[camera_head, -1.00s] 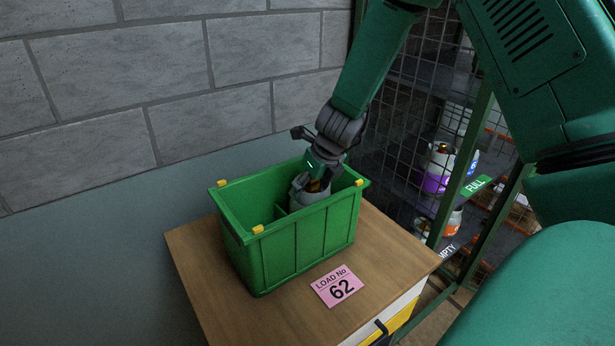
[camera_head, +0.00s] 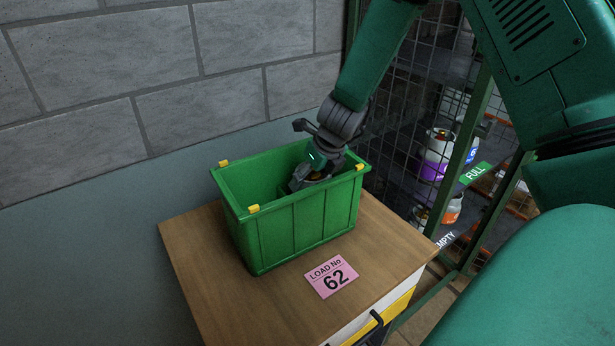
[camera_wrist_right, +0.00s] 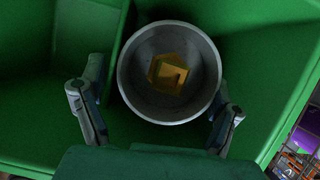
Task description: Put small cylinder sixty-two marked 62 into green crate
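The green crate (camera_head: 297,229) stands on a wooden-topped cabinet. A grey small cylinder (camera_head: 318,176) is low inside it, mostly hidden by the crate wall and my gripper in the head view. The right wrist view looks down on its round grey collar (camera_wrist_right: 122,82) with a brass valve inside; no number shows on it. My right gripper (camera_head: 305,177) reaches down into the crate. Its fingers are on either side of the collar, with a gap at the left finger and the right finger close to the rim, so it looks open around the cylinder. My left gripper is not in view.
A pink card reading "LOAD No 62" (camera_head: 332,277) lies on the wooden top (camera_head: 225,308) in front of the crate. A block wall stands behind. A mesh cage (camera_head: 408,110) with other cylinders (camera_head: 435,155) and FULL and EMPTY signs is at right.

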